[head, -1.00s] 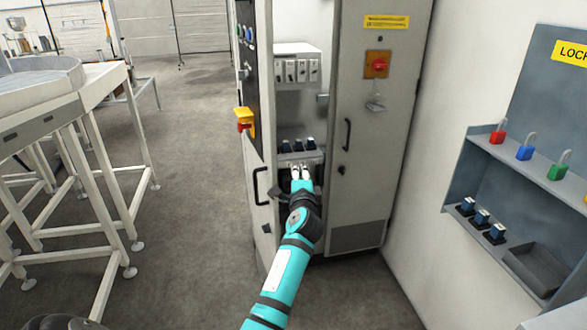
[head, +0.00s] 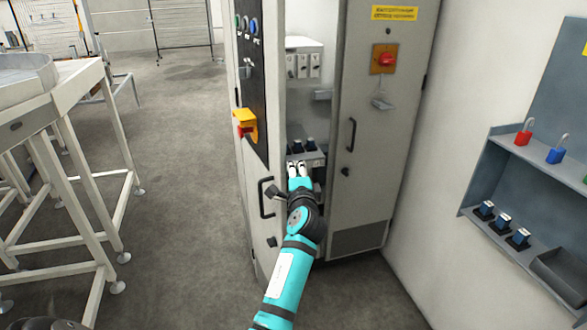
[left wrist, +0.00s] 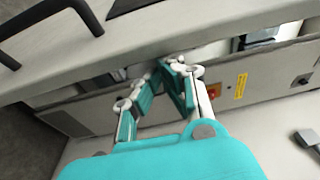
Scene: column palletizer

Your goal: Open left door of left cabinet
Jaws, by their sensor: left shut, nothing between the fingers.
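The left cabinet's left door (head: 266,165) stands ajar, with a black bar handle (head: 265,198) on its outer face. The right door (head: 375,130) has its own black handle (head: 350,134). Between them a gap shows the cabinet's inside. My left gripper (head: 297,166) is shut and empty, at the gap just right of the left door's edge. In the left wrist view its fingertips (left wrist: 172,66) meet near the pale door edge, and a black handle (left wrist: 50,18) shows at upper left. Whether the fingers touch the door I cannot tell. My right gripper is out of view.
A yellow-and-red switch (head: 245,123) sticks out from the left door. A red rotary switch (head: 384,58) is on the right door. A white frame table (head: 75,95) stands at left, with clear floor (head: 180,170) between. A grey lockout shelf (head: 520,155) hangs at right.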

